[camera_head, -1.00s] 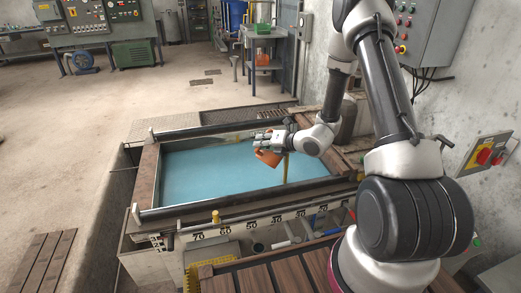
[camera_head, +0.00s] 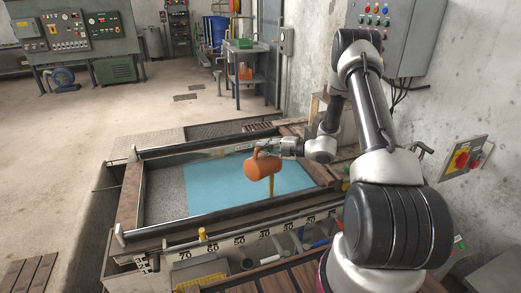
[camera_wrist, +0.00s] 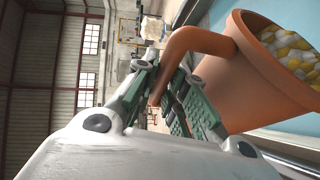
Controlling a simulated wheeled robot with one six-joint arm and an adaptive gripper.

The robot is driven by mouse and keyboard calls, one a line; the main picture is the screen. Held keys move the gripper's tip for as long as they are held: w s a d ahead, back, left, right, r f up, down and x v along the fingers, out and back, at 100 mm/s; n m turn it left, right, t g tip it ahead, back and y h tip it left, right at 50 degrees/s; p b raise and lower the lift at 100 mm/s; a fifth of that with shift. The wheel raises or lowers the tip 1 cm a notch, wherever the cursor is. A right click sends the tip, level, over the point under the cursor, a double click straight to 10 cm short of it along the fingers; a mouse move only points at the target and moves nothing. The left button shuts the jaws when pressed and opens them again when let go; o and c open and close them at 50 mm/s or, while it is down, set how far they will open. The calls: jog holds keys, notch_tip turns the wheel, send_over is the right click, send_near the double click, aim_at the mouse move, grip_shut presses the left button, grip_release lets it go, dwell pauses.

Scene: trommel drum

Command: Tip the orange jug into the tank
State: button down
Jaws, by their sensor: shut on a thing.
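The orange jug (camera_head: 260,167) is held over the tank (camera_head: 215,212), above its blue area (camera_head: 235,185), and leans to one side. In the wrist view the jug (camera_wrist: 235,95) shows its open mouth with yellow and white lumps (camera_wrist: 290,48) inside. My gripper (camera_head: 277,150) is shut on the jug's handle; in the wrist view the handle (camera_wrist: 190,40) runs between the fingers (camera_wrist: 165,90). The tank's left part (camera_head: 165,190) looks grey and speckled. The jug hides part of the blue area.
A yellow post (camera_head: 271,187) stands just below the jug. A numbered scale runs along the tank's front edge. Wooden slats (camera_head: 265,285) lie in front. A control box (camera_head: 388,35) and a red-and-yellow switch (camera_head: 465,158) are on the right wall. Open floor lies to the left.

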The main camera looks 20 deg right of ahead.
aim_at(247, 169)
jog(key=shift+w+d, duration=0.1)
jog(key=shift+d, duration=0.15)
jog(key=shift+w+d+r+m+y, duration=0.15)
jog(key=shift+w+d+m+y, duration=0.1)
jog(key=shift+d+m, duration=0.2)
jog(key=shift+w+d+r+m+y, duration=0.15)
jog(key=shift+w+d+m+y, duration=0.15)
jog(key=shift+d, duration=0.2)
jog(key=shift+s+a, duration=0.1)
jog(key=shift+s, duration=0.05)
dwell(1.8)
